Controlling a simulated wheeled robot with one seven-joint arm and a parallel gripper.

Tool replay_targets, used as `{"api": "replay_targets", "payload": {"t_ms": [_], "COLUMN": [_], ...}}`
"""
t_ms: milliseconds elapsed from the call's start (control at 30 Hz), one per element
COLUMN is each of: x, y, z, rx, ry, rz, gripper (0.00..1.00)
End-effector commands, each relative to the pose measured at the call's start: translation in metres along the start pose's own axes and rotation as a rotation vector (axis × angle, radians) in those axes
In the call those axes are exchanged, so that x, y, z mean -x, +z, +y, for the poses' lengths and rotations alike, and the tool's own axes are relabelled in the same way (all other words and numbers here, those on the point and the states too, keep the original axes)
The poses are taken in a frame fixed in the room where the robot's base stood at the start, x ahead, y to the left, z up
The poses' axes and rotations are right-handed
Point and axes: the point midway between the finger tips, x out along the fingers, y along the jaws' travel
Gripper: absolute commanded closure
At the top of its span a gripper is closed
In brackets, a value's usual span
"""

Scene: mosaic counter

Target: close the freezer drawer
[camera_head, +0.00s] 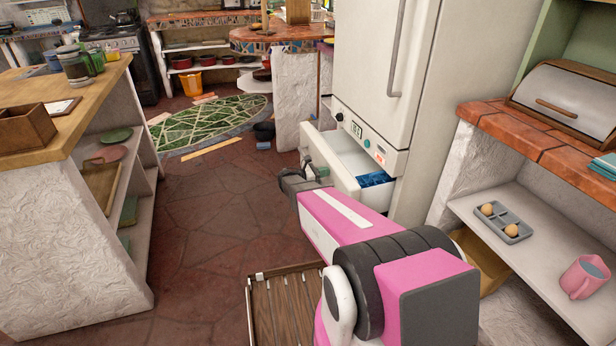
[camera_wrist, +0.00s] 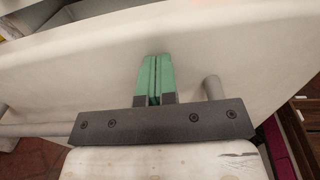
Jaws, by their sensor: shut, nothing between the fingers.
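The white freezer drawer (camera_head: 346,156) is pulled out from the bottom of the tall white fridge (camera_head: 372,70). Blue packages (camera_head: 375,179) lie inside it. My gripper (camera_head: 321,172) is at the drawer's outer front, low and near its right part. In the wrist view my gripper's green fingers (camera_wrist: 155,80) are shut together with nothing between them. They point at the pale drawer front (camera_wrist: 250,60), and a handle post (camera_wrist: 212,88) stands just right of them. Whether the fingertips touch the panel, I cannot tell. My gripper's body hides part of the handle.
A wooden-topped island (camera_head: 110,85) with shelves stands at the left. A tiled counter (camera_head: 535,140) with an open shelf is at the right. A dark wooden slatted item (camera_head: 285,305) is on the floor near my arm. The stone floor (camera_head: 210,210) between is clear.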

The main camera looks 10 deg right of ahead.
Motion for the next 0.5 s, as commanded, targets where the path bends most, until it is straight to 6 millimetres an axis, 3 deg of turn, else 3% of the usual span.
{"api": "replay_targets", "payload": {"t_ms": [200,500], "x": [-0.064,-0.138], "y": [0.0,-0.001], "z": [0.0,0.001], "rx": [0.0,0.0], "ry": [-0.004,-0.002], "rz": [0.0,0.0], "gripper": [1.0,1.0]}}
